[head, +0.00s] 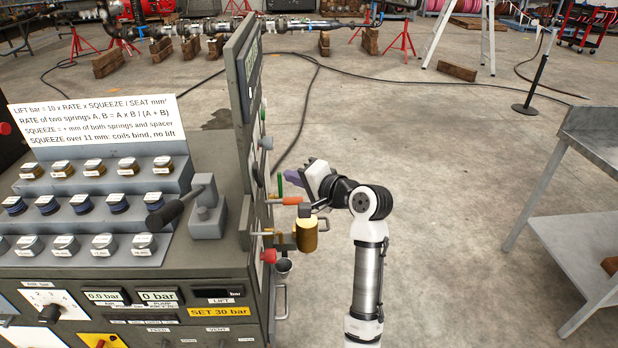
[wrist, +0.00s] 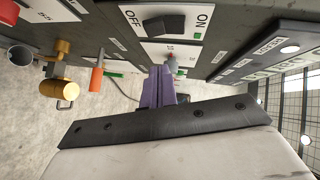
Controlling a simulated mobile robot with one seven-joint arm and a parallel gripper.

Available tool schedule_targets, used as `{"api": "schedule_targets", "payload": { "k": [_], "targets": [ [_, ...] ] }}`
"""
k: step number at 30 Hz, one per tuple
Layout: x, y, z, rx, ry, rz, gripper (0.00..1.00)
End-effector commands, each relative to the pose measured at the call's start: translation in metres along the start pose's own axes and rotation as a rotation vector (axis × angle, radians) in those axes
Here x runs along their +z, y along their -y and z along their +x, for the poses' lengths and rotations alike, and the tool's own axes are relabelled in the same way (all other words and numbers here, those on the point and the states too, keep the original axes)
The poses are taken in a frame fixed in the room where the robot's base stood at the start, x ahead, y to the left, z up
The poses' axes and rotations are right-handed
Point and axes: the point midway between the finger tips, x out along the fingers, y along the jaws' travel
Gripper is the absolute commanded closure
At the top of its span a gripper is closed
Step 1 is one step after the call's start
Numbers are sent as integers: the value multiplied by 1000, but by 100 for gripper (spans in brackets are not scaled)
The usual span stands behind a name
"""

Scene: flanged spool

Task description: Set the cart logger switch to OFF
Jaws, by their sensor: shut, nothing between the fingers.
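In the wrist view a black rocker switch (wrist: 165,23) sits on a white plate (wrist: 130,16) marked OFF at its left and ON at its right. I cannot read a logger label, and I cannot tell which way the rocker is set. My gripper's purple fingers (wrist: 158,88) are shut and empty, below the switch in this view, pointing at the panel. A small grey and red knob (wrist: 170,58) shows just past the fingertips; I cannot tell whether they touch it. In the head view my gripper (head: 293,178) is beside the right side of the cart (head: 250,170), whose switch face is hidden.
An orange-handled valve (head: 292,201) and a brass cylinder (head: 306,236) stick out from the cart's side near my gripper. A grey lever (head: 206,205) stands on the cart top. A metal table (head: 590,150) is at the right. The floor between is clear.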

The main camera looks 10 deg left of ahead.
Motion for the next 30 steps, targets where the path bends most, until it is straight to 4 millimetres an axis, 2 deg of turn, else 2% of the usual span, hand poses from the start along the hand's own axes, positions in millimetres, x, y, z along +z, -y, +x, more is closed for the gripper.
{"api": "schedule_targets", "payload": {
  "k": [3, 9, 24, 28, 30],
  "targets": [
    [2, 2, 23, 1, 3, 0, 100],
    [22, 2, 40, 0, 2, -1, 100],
    [29, 0, 47, -4, 0, 2, 100],
    [36, -6, 54, -67, 5, 69, 100],
    [34, -2, 52, -69, 1, 67, 100]
  ]
}}
